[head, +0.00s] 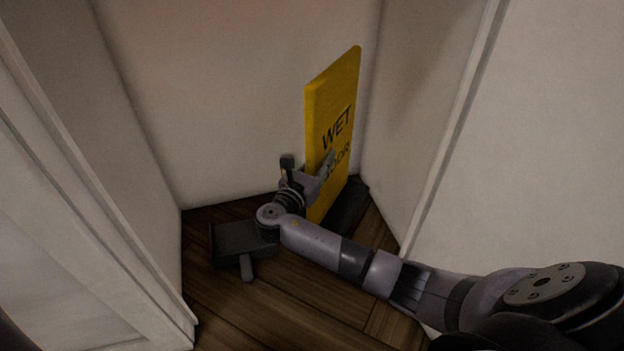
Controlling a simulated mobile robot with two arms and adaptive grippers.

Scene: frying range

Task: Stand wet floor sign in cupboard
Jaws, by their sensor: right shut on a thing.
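The yellow wet floor sign (333,100) stands upright inside the cupboard (235,100), close to the back right corner. Dark lettering reads "WET" with part of "FLOOR" below it. My right gripper (318,172) is shut on the sign at its lower left edge, and covers part of the lettering. The sign's bottom edge is partly hidden by my right arm, so I cannot tell if it touches the floor. My left gripper is not in view.
A dark dustpan-like object (238,240) with a short handle lies on the wooden floor left of my right arm. A dark low object (347,207) lies beside the sign's base. The white cupboard side walls stand close on both sides. Bare floor shows in front.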

